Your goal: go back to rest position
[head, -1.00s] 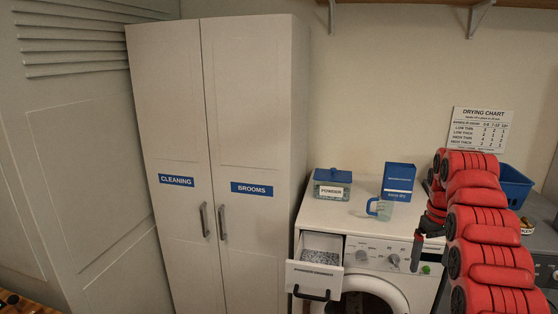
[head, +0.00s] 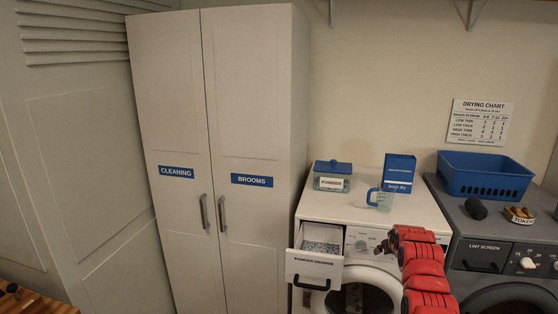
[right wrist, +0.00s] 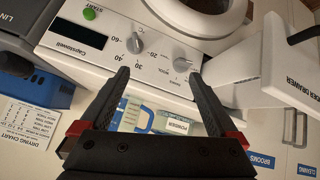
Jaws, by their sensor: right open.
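My right arm reaches in from the lower right in the head view. Its gripper (head: 384,247) is in front of the white washing machine's (head: 420,212) control panel. In the right wrist view the two black fingers of this gripper (right wrist: 160,78) are spread apart with nothing between them. The panel's dial (right wrist: 182,65) shows just beyond the fingertips, and I cannot tell whether a finger touches the panel. My left gripper is not in view.
The powder drawer (head: 315,267) stands pulled out and holds speckled powder. A powder box (head: 332,182), a measuring cup (head: 381,200) and a blue carton (head: 399,174) stand on the washer. A blue basket (head: 485,182) sits on the grey dryer (head: 462,221). The tall cupboard (head: 250,110) is closed.

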